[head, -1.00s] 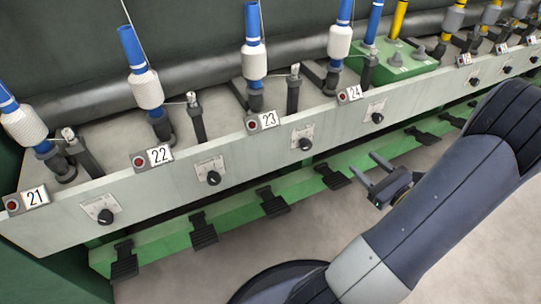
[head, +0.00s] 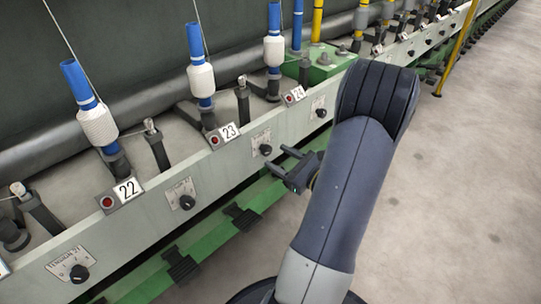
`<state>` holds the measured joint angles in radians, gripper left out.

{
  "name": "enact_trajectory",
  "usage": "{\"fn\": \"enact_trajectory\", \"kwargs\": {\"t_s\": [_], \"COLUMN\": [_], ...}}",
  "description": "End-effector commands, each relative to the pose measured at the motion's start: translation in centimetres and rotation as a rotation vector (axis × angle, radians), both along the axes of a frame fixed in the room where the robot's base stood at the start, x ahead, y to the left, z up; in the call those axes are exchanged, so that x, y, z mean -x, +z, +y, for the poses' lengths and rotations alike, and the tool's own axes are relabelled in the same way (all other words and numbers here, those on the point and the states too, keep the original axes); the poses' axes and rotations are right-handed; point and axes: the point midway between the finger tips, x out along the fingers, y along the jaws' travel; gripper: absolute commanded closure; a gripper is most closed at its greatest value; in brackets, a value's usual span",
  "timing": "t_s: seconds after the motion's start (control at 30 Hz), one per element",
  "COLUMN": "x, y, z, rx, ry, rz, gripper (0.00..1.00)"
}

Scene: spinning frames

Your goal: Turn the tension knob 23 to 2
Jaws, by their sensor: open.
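The tension knob 23 (head: 265,149) is a small black knob on a pale dial plate, on the front rail to the right of the number 23 sign (head: 230,132). The dial marks are too small to read, so I cannot tell its setting. My gripper (head: 277,161) is open and empty. Its two fingers point left toward the rail, and the upper fingertip appears just right of and below knob 23. I cannot tell the remaining gap in depth, but no contact shows.
Similar knobs sit along the rail: one by sign 22 (head: 186,202), one by sign 24 (head: 321,113), and one at lower left (head: 78,272). Blue spindles with white yarn (head: 201,79) stand above. Black pedals (head: 242,217) lie below. The floor at right (head: 450,200) is clear.

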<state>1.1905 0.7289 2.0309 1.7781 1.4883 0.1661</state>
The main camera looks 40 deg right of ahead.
Motion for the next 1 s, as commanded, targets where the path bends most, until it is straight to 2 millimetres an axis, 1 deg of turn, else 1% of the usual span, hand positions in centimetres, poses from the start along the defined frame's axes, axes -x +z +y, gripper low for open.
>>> {"fn": "enact_trajectory", "kwargs": {"t_s": [0.03,0.1,0.3,0.43,0.67,0.77,1.0], "x": [-0.8,-1.7,-3.3,-3.7,-3.7,-3.7,-3.7], "y": [-0.2,-0.2,-0.1,0.0,0.0,0.0,0.0], "z": [0.3,0.4,0.6,0.6,0.6,0.6,0.6], "rx": [0.002,0.003,0.001,0.001,0.001,0.001,0.0], "ry": [0.005,0.004,0.001,0.0,-0.001,0.0,0.0], "rz": [0.0,-0.001,0.0,0.0,0.0,0.0,0.0], "gripper": [0.48,0.48,0.48,0.48,0.48,0.55,0.75]}}
